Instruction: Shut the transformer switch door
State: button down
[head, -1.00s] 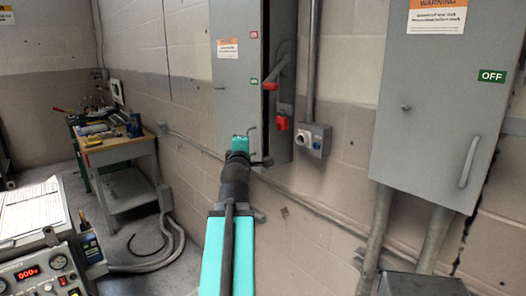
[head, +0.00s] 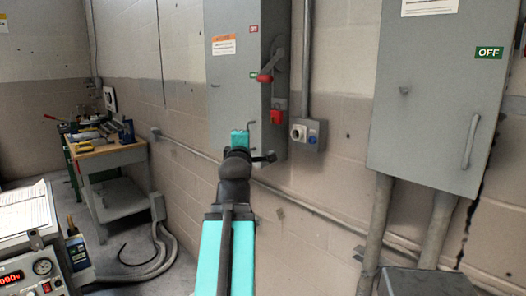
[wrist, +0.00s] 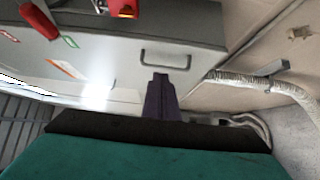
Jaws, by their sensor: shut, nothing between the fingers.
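The grey transformer switch door (head: 228,78) is the front of the tall box at upper centre in the head view. Its edge looks flush with the box side (head: 270,143), with no clear dark gap showing. The door also fills the upper left of the wrist view (wrist: 105,50), with its dark pull handle (wrist: 166,57). My gripper (wrist: 161,78) is shut and empty, its fingertips at the door face beside the handle; I cannot tell whether they touch. In the head view my gripper (head: 240,136) is at the door's lower part, its fingertips hidden.
A red-tipped switch lever (head: 268,75) and a red tag (head: 277,117) are on the box side. A small outlet box (head: 307,134) is right of it. A second grey cabinet (head: 430,110) marked OFF hangs at right. A workbench (head: 110,155) stands at left.

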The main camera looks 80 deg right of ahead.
jog(key=s+b, duration=0.2)
jog(key=s, duration=0.4)
jog(key=shift+a, duration=0.4)
